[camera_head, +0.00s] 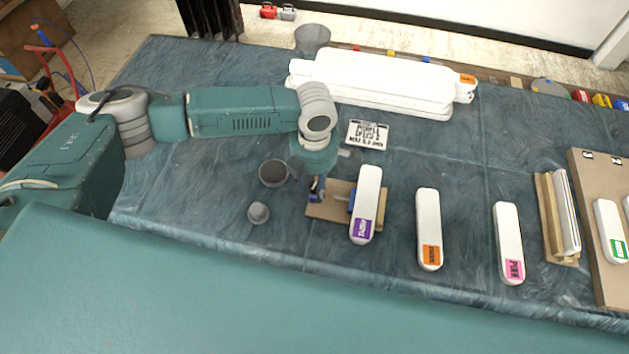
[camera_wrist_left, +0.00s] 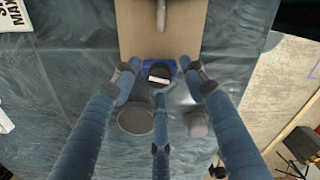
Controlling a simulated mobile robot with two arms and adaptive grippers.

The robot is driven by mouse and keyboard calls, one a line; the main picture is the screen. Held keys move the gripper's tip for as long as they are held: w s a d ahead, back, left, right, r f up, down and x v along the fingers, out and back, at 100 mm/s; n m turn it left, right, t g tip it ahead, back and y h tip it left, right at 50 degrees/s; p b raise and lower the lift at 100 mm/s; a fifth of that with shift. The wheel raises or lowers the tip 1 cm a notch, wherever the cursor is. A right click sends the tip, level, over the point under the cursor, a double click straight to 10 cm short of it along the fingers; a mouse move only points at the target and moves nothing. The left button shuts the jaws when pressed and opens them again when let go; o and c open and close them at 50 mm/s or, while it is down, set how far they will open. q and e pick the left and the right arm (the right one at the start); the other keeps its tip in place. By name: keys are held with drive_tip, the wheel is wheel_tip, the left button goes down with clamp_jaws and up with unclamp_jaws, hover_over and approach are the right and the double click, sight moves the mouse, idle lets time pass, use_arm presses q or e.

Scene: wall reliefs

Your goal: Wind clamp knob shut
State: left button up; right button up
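A wooden board (camera_head: 323,211) lies on the table with a blue clamp (camera_wrist_left: 173,66) on its near end. A round dark knob with a white stripe (camera_wrist_left: 158,75) sits on the clamp. My left gripper (camera_wrist_left: 161,70) has its fingers spread around the knob, with small gaps seen at both sides; contact by the third finger cannot be told. In the head view the left gripper (camera_head: 317,187) points down at the board's left end, and my wrist hides part of it. A white bar with a purple label (camera_head: 369,195) lies across the board's right part. My right gripper is not in view.
A dark grey cup (camera_head: 273,173) and a smaller grey cup (camera_head: 258,213) stand left of the board. White bars with orange (camera_head: 428,225) and pink (camera_head: 508,240) labels lie to the right. A lettered sign (camera_head: 367,135) and stacked white bars (camera_head: 370,82) are behind.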

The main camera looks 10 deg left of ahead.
sight(315, 186)
use_arm(q)
wheel_tip(315, 186, up, 12)
idle(0.6)
